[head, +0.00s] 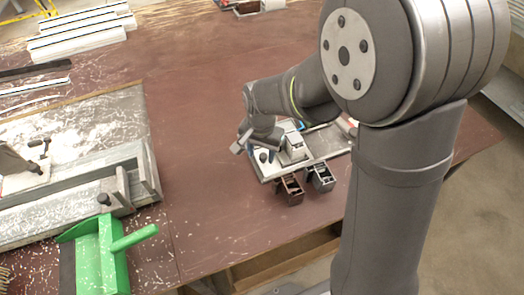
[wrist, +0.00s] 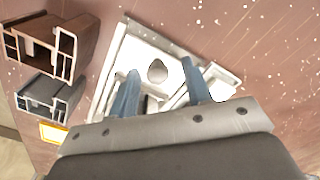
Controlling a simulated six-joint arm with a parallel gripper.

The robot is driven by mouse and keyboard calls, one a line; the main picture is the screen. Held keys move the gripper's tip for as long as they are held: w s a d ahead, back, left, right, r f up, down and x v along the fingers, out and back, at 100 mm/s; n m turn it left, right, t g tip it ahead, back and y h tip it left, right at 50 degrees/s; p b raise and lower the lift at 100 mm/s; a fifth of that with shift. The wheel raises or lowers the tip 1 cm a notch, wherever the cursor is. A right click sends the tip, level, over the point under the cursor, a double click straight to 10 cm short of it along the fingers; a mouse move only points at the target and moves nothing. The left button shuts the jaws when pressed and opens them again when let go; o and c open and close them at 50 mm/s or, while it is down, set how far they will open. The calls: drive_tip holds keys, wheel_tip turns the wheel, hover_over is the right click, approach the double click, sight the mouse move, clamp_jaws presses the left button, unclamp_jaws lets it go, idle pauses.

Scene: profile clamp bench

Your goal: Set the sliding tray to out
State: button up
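A light grey tray-like fixture, which I take for the sliding tray, sits on the bench under my arm in the head view (head: 262,169). A dark knob (head: 263,156) stands near its left end. In the wrist view the pale plate (wrist: 127,55) lies below my gripper (wrist: 160,67), with the dark rounded knob (wrist: 157,71) seen between the two blue fingers. The fingers are apart and hold nothing visible. I cannot tell their height over the knob. My gripper body hides the near part of the fixture.
A brown profile piece (head: 290,190) and a grey one (head: 320,177) stand at the fixture's front edge. A green dustpan-like tool (head: 100,255) and a metal clamp bench (head: 75,200) are at left. White profiles (head: 80,35) lie at back left. The red-brown table between is clear.

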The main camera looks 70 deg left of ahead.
wheel_tip(320, 180, up, 18)
drive_tip(key=shift+f, duration=0.25)
drive_tip(key=shift+f, duration=0.15)
idle(0.7)
wheel_tip(320, 180, down, 17)
drive_tip(key=shift+w+f, duration=0.1)
drive_tip(key=shift+f, duration=0.05)
drive_tip(key=shift+w, duration=0.1)
idle(0.3)
